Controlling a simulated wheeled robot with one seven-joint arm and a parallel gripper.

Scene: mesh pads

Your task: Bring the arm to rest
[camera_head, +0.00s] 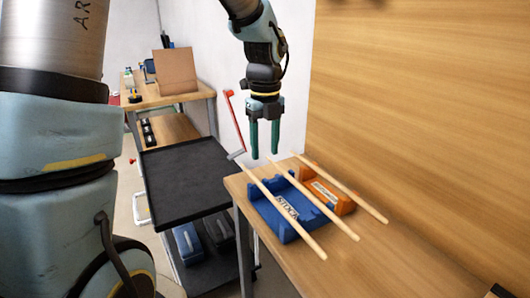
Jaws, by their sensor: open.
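My gripper (264,139) hangs pointing down with its two green fingers apart and nothing between them. It is in the air above the far left part of the wooden table (420,246), behind the blue holder. My arm comes down from the top of the picture to the gripper. Larger links of my arm fill the left side of the view.
A blue holder (282,222) and an orange holder (335,194) lie on the table with three wooden sticks (317,246) across them. A black cart (185,180) stands left of the table. A wooden wall (430,110) rises on the right. The table's front right is mostly clear.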

